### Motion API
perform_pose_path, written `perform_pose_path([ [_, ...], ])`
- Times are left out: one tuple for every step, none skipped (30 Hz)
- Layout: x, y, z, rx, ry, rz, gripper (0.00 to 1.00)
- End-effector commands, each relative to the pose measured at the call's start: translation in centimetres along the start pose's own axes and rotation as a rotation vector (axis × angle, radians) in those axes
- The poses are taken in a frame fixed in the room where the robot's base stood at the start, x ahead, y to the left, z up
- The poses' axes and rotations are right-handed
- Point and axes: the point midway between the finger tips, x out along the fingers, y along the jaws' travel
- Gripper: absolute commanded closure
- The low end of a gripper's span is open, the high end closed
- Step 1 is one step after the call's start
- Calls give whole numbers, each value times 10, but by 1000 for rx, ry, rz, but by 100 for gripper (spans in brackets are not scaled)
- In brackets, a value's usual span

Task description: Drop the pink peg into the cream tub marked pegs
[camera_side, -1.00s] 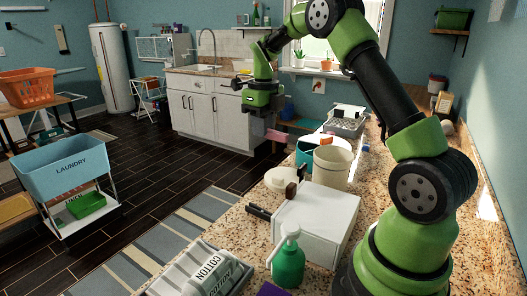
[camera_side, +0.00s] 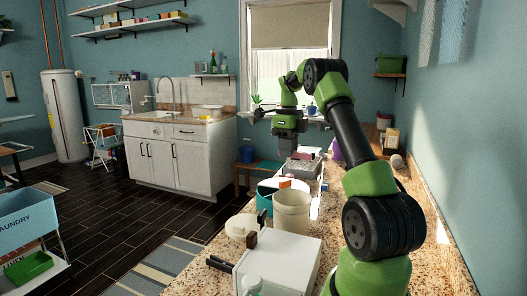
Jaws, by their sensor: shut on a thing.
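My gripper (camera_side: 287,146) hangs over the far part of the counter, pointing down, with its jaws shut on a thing. The pink peg shows at the jaws in the earlier frame; now it is hard to make out against the background. A cream tub (camera_side: 292,214) stands upright on the counter, nearer the camera and lower than my gripper. No marking on it can be read from this side. My gripper is clear of the tub, above and beyond it.
A teal tub (camera_side: 265,200) with an orange item stands just behind the cream tub. A grey tray (camera_side: 303,165) lies farther back under my gripper. A white box (camera_side: 279,262) stands in front, with a pale round lid (camera_side: 241,227) to its left. Several items line the right wall.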

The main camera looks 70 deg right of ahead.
Motion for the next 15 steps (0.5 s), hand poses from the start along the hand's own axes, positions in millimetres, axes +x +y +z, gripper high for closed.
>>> perform_pose_path([
  [6, -2, -2, 0, 3, 4, 100],
  [11, -1, -2, -2, 4, 4, 100],
  [17, -1, -2, -2, 3, 4, 100],
  [21, -1, -2, -2, 4, 3, 100],
  [24, -1, -1, -2, 3, 2, 100],
  [28, 0, -1, -1, 3, 3, 100],
  [34, 0, -1, -1, 3, 4, 100],
  [38, -1, -1, -2, 4, 3, 100],
  [43, -1, -1, -2, 3, 2, 100],
  [45, -1, -1, -1, 2, 2, 100],
  [47, 0, -1, 0, 1, 2, 100],
  [50, 0, -1, 0, 1, 1, 100],
  [52, 0, -1, 0, 2, 2, 100],
  [54, 0, -1, -1, 2, 1, 100],
  [58, -1, -1, -2, 2, 1, 100],
])
